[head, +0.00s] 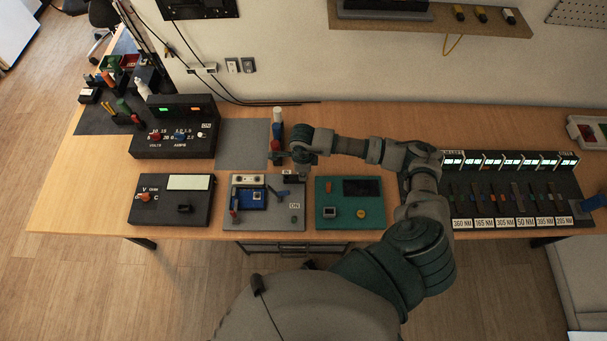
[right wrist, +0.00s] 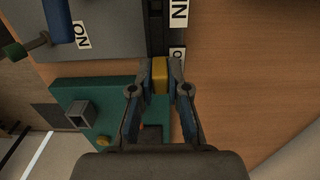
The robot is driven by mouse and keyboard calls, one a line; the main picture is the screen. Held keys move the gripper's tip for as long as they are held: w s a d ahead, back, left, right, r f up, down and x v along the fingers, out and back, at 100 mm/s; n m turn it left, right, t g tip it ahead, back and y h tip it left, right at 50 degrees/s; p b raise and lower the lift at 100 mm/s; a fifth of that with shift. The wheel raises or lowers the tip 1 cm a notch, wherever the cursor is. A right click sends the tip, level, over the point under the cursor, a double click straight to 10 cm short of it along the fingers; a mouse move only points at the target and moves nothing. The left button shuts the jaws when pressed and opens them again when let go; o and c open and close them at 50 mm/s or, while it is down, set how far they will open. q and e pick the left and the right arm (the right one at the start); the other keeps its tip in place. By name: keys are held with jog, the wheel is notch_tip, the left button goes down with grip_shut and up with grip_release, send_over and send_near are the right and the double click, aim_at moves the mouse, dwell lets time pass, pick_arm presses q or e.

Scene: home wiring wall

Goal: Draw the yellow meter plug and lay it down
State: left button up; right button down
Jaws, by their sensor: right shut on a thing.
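In the right wrist view, a yellow block-shaped plug (right wrist: 160,75) sits between the fingertips of my right gripper (right wrist: 161,82), which is shut on it. A dark strip shows just beyond the plug; I cannot tell whether they touch. In the head view my right arm reaches left over the bench, and its gripper (head: 278,156) is by the grey mat, behind the panels; the plug cannot be made out there. The black meter (head: 168,198) with a VOHM dial lies at the front left. My left gripper is not in view.
A grey panel (head: 264,222) with a blue part and a teal panel (head: 326,190) stand along the front edge. A black power supply (head: 150,149) is behind the meter. The grey mat (head: 235,150) has bare room. A labelled rack (head: 505,210) stands at right.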

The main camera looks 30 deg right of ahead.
jog(key=shift+a, duration=0.2)
jog(key=shift+a+r, duration=0.1)
jog(key=shift+w, duration=0.1)
jog(key=shift+r, duration=0.2)
jog(key=shift+r+p, duration=0.8)
jog(key=shift+r, duration=0.2)
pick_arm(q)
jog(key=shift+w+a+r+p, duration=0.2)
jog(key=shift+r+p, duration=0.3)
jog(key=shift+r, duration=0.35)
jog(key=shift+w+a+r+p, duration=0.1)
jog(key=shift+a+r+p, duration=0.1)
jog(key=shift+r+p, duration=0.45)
pick_arm(e)
jog(key=shift+r, duration=1.5)
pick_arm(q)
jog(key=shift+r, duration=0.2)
